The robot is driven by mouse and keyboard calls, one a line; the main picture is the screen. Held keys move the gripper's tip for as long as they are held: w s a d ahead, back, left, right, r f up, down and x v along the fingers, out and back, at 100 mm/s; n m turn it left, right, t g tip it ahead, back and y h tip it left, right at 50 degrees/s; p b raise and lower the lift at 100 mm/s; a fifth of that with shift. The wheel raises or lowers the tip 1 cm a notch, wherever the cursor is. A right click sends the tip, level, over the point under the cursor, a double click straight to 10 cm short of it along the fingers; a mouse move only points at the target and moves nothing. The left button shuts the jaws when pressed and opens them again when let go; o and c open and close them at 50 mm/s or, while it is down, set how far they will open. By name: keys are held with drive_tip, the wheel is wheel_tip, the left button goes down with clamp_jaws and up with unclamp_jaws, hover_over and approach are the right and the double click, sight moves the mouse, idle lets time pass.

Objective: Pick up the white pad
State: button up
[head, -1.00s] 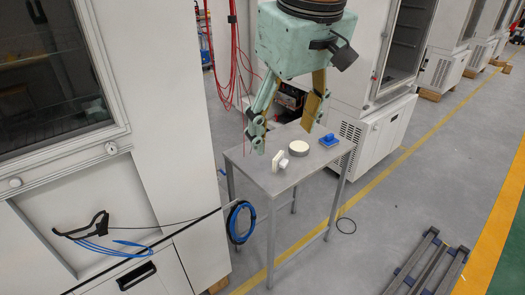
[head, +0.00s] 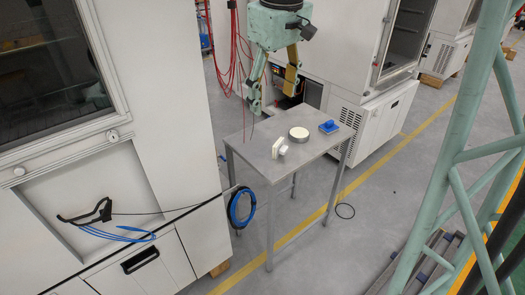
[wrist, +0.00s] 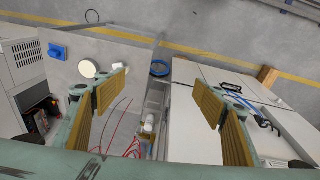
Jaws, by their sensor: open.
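A small white pad-like piece with a rounded knob (head: 279,148) stands on the grey metal table (head: 262,180), near its front left. A round, white-topped disc (head: 299,132) lies behind and to the right of it. The disc also shows in the wrist view (wrist: 87,69), with the white piece (wrist: 117,66) partly hidden by a finger. My gripper (head: 273,95) is open and empty, fingers pointing down, above and behind the table's back left side in the head view. In the wrist view its spread fingers (wrist: 160,88) have nothing between them touching either pad.
A blue block with a handle (head: 329,126) sits at the table's right. White cabinets stand left (head: 180,130) and behind (head: 345,90). Red cables (head: 228,65) hang behind the table. A blue coiled hose (head: 241,207) hangs beside the left cabinet. A green frame (head: 460,150) is at right.

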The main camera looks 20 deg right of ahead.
drive_tip(key=w+d+f+n+p, duration=0.1)
drive_tip(key=w+d+f, duration=0.25)
drive_tip(key=w, duration=0.25)
drive_tip(key=w+d+f+n, duration=0.1)
drive_tip(key=w+d+f, duration=0.2)
drive_tip(key=w+f, duration=0.25)
drive_tip(key=n+g+p, duration=0.1)
drive_tip(key=n+g, duration=0.1)
hover_over(280, 142)
wheel_tip(280, 142, down, 15)
drive_tip(key=shift+a+r, duration=0.2)
drive_tip(key=shift+a, duration=0.05)
drive_tip(key=shift+f, duration=0.1)
drive_tip(key=shift+f, duration=4.25)
drive_tip(key=shift+f, duration=0.1)
drive_tip(key=shift+d+f, duration=0.15)
drive_tip(key=shift+f, duration=2.3)
drive_tip(key=shift+s, duration=0.1)
drive_tip(key=c, duration=1)
